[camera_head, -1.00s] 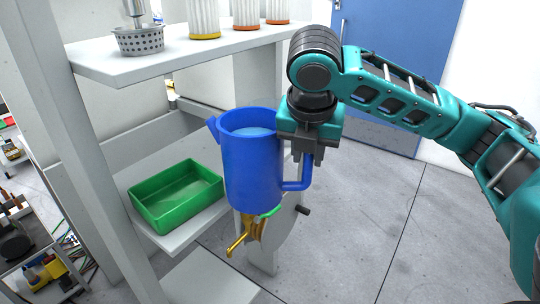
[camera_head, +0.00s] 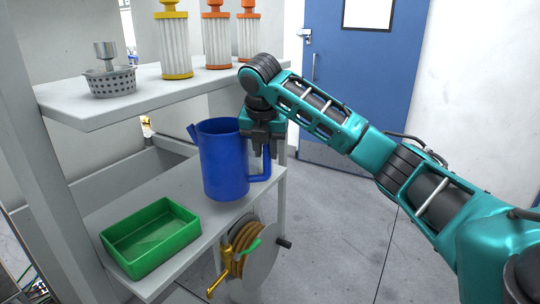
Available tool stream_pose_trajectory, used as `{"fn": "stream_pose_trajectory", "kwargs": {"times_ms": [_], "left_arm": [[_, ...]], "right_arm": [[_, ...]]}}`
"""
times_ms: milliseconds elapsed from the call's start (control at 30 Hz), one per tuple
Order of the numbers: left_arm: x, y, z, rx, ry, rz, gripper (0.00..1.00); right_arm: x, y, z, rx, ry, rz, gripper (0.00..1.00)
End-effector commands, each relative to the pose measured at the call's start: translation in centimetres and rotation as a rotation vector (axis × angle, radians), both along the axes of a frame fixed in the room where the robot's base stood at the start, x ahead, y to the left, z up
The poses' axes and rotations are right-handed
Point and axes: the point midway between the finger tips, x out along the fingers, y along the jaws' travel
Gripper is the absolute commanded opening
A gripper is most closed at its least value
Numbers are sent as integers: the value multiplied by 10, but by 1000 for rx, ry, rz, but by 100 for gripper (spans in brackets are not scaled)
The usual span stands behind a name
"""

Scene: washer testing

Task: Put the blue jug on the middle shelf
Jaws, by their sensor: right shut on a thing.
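The blue jug (camera_head: 223,160) is upright at the right part of the middle shelf (camera_head: 186,187), its handle to the right. I cannot tell whether its base touches the shelf or hangs just above it. My right gripper (camera_head: 262,152) is shut on the jug's handle, at the handle's upper part. The jug's inside is mostly hidden from this angle. My left gripper is not in view.
A green tray (camera_head: 196,224) stands on the same shelf to the left. The upper shelf (camera_head: 70,113) holds a grey basket (camera_head: 110,82) and several filters (camera_head: 174,45). A hose reel (camera_head: 247,252) hangs below, and a blue door (camera_head: 362,85) is behind.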

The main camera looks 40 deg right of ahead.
Motion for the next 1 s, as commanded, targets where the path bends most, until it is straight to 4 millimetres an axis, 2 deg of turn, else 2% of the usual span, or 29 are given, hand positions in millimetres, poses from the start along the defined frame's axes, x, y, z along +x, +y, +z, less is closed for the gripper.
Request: {"fn": "stream_pose_trajectory", "kwargs": {"times_ms": [33, 267, 367, 633, 933, 967, 1000], "left_arm": [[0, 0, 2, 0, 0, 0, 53], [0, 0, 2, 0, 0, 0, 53], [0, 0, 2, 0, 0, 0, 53], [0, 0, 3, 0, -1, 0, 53], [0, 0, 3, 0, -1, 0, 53], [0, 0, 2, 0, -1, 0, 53], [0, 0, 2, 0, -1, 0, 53]], "right_arm": [[7, -2, 6, 6, -17, -2, 0], [16, -6, 5, 3, -16, 0, 0], [17, -7, 0, 2, -15, 1, 0], [16, -7, -29, 2, -13, 0, 0], [16, -7, -30, 3, -16, 0, 0], [15, -7, -36, 0, -1, 0, 30], [15, -7, -36, 0, -1, 0, 34]]}}
